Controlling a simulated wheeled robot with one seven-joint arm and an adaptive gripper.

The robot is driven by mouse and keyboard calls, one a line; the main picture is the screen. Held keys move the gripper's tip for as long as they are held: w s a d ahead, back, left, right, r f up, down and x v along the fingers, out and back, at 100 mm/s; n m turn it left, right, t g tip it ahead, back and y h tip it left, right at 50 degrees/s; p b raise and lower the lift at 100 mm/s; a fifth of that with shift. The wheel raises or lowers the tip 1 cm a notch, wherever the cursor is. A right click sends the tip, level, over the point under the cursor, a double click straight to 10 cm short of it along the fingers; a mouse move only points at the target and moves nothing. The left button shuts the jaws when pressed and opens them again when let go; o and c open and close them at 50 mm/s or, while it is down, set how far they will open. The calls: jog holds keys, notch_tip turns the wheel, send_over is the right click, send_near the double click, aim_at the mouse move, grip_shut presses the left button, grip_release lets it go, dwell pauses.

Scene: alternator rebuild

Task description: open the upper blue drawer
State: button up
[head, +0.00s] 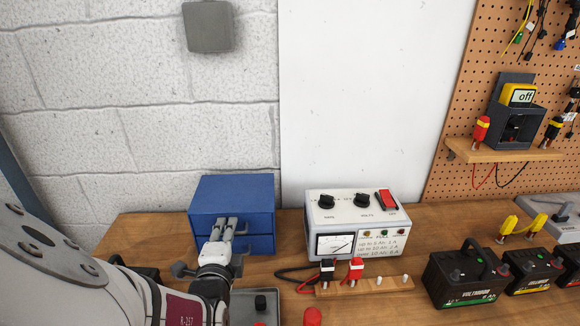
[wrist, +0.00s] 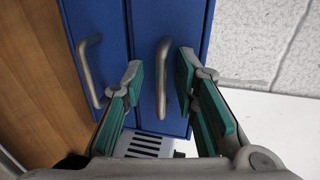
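The blue drawer cabinet (head: 233,190) stands on the bench against the wall, with two drawers stacked. The upper blue drawer (head: 262,223) looks closed, and so does the lower drawer (head: 263,245). My gripper (head: 228,224) is in front of the cabinet and covers part of both fronts. In the wrist view the picture is turned, and the upper drawer (wrist: 146,20) is the right-hand panel. Its metal handle (wrist: 161,85) lies between my open gripper's fingers (wrist: 160,64), with gaps showing on both sides. The lower drawer's handle (wrist: 88,70) is left of the fingers.
A white power supply (head: 350,205) stands right of the cabinet. A wooden terminal strip (head: 375,287) with red and black clips lies before it. Black batteries (head: 465,278) sit at the right. The wall (head: 110,140) is close behind the cabinet.

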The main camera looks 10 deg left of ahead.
jog(key=shift+w, duration=0.1)
grip_shut()
jog(key=f+p+v, duration=0.2)
jog(key=p+v, duration=0.1)
jog(key=v, duration=0.7)
jog(key=shift+s, duration=0.6)
jog(key=shift+d, duration=0.1)
grip_release()
